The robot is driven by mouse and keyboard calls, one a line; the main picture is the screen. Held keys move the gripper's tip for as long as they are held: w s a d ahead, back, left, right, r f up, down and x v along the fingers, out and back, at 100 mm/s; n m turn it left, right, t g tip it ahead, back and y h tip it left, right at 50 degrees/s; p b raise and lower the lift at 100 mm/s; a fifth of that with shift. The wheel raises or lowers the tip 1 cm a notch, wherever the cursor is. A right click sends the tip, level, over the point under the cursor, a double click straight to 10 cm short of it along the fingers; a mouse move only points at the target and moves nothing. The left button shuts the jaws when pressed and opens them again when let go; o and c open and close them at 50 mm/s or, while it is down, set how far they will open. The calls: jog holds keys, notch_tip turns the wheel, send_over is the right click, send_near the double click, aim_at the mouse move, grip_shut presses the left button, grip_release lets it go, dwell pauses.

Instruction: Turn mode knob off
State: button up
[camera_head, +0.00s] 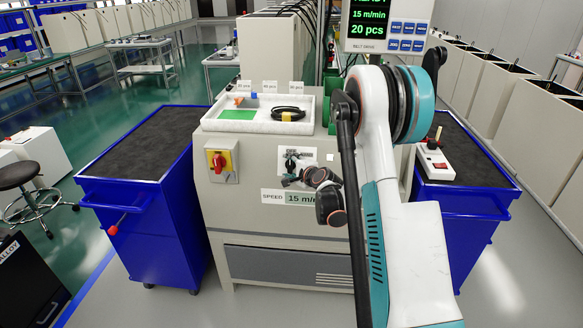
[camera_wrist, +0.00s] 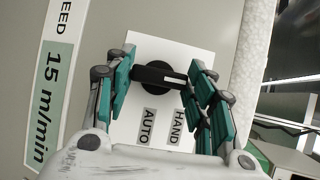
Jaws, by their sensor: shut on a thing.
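The mode knob (camera_wrist: 157,76) is a black rotary handle with a white mark, on a white plate (camera_wrist: 172,52) marked HAND and AUTO. In the wrist view its bar lies roughly crosswise, white mark to the right, between the teal finger pads. My gripper (camera_wrist: 161,77) is shut on the knob, one finger at each end of the bar. In the head view my gripper (camera_head: 298,178) is at the white plate (camera_head: 292,152) on the machine front and hides the knob there.
A SPEED 15 m/min label (camera_head: 288,197) sits just below the plate. A red switch on a yellow plate (camera_head: 219,161) is to the left. Blue carts (camera_head: 150,215) flank the machine. A white tray (camera_head: 257,127) with items lies on top.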

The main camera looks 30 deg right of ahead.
jog(key=shift+a, duration=0.1)
jog(key=o, duration=1.1)
jog(key=shift+c, duration=0.2)
jog(key=v, duration=1.2)
